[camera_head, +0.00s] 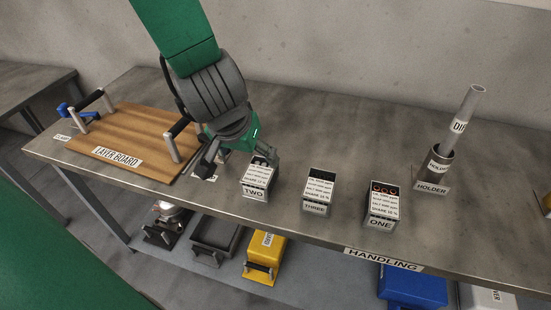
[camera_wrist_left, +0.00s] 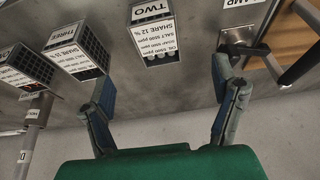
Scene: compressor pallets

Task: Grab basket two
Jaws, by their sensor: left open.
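Basket two (camera_head: 256,182) is a small metal basket with a white printed label marked TWO, standing upright on the table near its front edge. My left gripper (camera_head: 238,162) is open just behind and to the left of it, with one finger close to the basket's back edge. In the left wrist view basket two (camera_wrist_left: 157,32) appears upside down at the top, beyond and roughly between the two spread fingers of my left gripper (camera_wrist_left: 163,80). Nothing is between the fingers. I cannot tell whether a finger touches the basket. My right gripper is not in view.
Basket three (camera_head: 318,192) and basket one (camera_head: 381,206) stand to the right. Further right is a holder (camera_head: 432,172) with a tilted pipe (camera_head: 464,118). The wooden layer board (camera_head: 135,137) with handles lies left, close to my gripper. Bins sit on the lower shelf.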

